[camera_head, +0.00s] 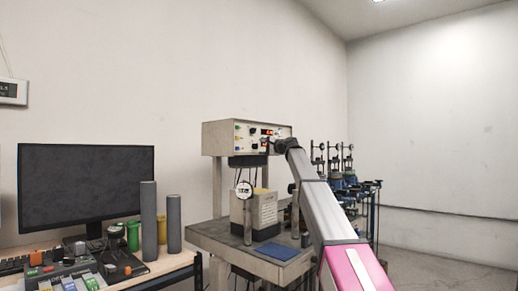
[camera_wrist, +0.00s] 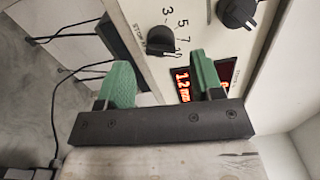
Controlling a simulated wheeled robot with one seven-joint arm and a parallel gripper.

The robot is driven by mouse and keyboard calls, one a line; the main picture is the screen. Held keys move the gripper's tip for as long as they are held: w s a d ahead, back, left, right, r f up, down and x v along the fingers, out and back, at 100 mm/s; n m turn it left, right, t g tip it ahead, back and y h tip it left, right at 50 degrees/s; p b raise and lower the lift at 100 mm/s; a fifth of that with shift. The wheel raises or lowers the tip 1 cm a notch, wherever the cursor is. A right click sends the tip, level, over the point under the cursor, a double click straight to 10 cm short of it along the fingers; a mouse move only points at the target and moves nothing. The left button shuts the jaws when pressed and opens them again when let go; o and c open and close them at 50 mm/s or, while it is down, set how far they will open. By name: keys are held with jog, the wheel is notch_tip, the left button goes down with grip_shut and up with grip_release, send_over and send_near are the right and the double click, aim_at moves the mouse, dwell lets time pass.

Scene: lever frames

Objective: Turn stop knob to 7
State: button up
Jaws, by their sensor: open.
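In the wrist view, a black knob (camera_wrist: 160,41) with the printed numbers 3, 5 and 7 around it sits on a pale panel (camera_wrist: 150,12). A second black knob (camera_wrist: 238,12) is at the upper right. I cannot read a label that names either as the stop knob, nor the first knob's exact setting. My gripper (camera_wrist: 163,62) is open, its two green fingers apart and empty. The numbered knob appears beyond the fingertips, between them in the picture; I see no contact. In the head view, the panel is on the beige control box (camera_head: 222,137), with my gripper (camera_head: 272,147) in front.
A red-lit display (camera_wrist: 187,83) shows between the fingers. Black cables (camera_wrist: 62,75) hang at left in the wrist view. In the head view, the box stands above a grey bench (camera_head: 215,238). A monitor (camera_head: 85,185) is at left, and blue-black apparatus (camera_head: 345,180) is behind my arm.

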jog(key=v, duration=0.6)
jog(key=shift+s+d, duration=0.2)
jog(key=shift+d, duration=0.05)
